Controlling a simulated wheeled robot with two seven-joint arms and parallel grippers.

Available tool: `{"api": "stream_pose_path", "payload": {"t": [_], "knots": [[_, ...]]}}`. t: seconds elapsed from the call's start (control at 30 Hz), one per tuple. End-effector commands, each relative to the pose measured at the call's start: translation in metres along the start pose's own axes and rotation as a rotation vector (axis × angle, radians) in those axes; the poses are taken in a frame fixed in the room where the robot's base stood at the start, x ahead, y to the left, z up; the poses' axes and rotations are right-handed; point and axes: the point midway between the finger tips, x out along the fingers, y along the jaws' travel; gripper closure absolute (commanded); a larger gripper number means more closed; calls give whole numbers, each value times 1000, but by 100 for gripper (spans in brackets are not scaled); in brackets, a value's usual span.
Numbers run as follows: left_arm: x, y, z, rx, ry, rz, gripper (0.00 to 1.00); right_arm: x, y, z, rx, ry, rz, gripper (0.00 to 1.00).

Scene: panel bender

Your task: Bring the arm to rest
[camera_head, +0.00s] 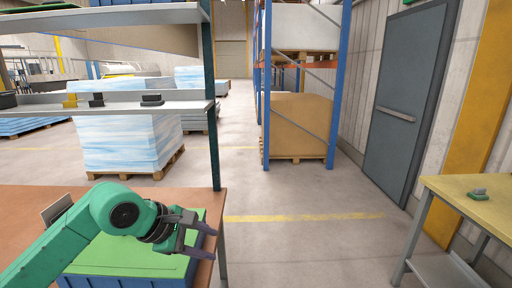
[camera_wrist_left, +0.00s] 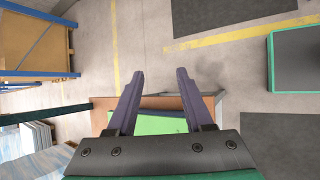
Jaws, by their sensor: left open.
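My left arm (camera_head: 75,236) is green and comes in from the lower left in the head view. Its gripper (camera_head: 207,241) is over the right part of a blue crate (camera_head: 135,283) with a green top, at the right end of a brown workbench (camera_head: 22,203). In the left wrist view the two dark fingers (camera_wrist_left: 158,100) are apart with nothing between them. Part of the green surface (camera_wrist_left: 160,124) and the bench edge show beyond and below the fingers. My right gripper is in neither view.
A shelf (camera_head: 120,107) with small yellow and black items stands above the bench, with a dark green post (camera_head: 211,120) close behind the gripper. A yellow-topped table (camera_head: 475,195) stands at the right. The floor (camera_head: 310,220) between is clear.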

Motion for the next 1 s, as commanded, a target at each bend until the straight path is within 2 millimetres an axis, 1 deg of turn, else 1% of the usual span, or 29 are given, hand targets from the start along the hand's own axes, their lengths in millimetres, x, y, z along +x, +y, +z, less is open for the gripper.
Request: {"api": "stream_pose_path", "payload": {"t": [0.03, 0.07, 0.1, 0.13, 0.17, 0.2, 0.23, 0.27, 0.3, 0.33, 0.37, 0.4, 0.47, 0.5, 0.53, 0.57, 0.6, 0.63, 0.67, 0.7, 0.73, 0.77, 0.8, 0.83, 0.87, 0.9, 0.97, 1.0], "knots": [[9, -7, 34, -55, -148, 10, 48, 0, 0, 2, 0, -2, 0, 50], [11, -9, 58, -109, -261, 23, 48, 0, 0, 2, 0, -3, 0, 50], [7, -10, 93, -212, -434, 39, 48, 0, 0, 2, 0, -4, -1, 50], [-2, -8, 120, -318, -584, 51, 48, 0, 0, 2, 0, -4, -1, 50], [-15, -3, 141, -441, -733, 60, 48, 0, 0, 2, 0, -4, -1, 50], [-35, 9, 158, -627, -919, 71, 48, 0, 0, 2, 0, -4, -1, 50], [-52, 21, 162, -779, -1049, 78, 48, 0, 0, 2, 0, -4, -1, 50], [-67, 33, 159, -943, -1171, 84, 48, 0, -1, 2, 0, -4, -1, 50], [-84, 50, 144, -1176, -1319, 96, 48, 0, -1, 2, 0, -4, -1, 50], [-93, 62, 124, -1362, -1418, 107, 48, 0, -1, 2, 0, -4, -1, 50], [-97, 71, 99, -1556, -1505, 122, 48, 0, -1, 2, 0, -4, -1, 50], [-96, 77, 60, -1817, -1597, 146, 48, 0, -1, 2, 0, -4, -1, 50], [-85, 72, 4, -2165, -1682, 194, 48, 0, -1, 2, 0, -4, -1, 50], [-73, 62, -31, -2383, -1711, 236, 48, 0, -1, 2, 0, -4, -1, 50], [-63, 50, -56, -2540, -1719, 272, 48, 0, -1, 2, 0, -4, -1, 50], [-52, 36, -78, 2580, 1646, -298, 48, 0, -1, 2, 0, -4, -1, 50], [-36, 14, -105, 2493, 1467, -321, 48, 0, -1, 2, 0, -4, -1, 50], [-25, -4, -122, 2430, 1345, -339, 48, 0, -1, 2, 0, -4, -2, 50], [-15, -24, -136, 2369, 1234, -357, 48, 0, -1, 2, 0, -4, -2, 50], [-3, -49, -151, 2291, 1101, -379, 48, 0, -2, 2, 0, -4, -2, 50], [5, -67, -160, 2237, 1012, -395, 48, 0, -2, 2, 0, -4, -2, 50], [12, -86, -167, 2186, 929, -411, 48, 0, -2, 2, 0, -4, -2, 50], [20, -109, -174, 2123, 831, -432, 48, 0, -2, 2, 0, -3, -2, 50], [24, -125, -178, 2078, 766, -445, 48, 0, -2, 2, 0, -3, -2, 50], [29, -142, -181, 2037, 702, -460, 48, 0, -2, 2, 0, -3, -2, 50], [34, -162, -184, 1982, 624, -476, 48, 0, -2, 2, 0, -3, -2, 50], [39, -192, -186, 1906, 517, -503, 48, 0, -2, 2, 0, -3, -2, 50], [42, -211, -186, 1858, 450, -519, 48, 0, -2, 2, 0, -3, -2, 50]]}}
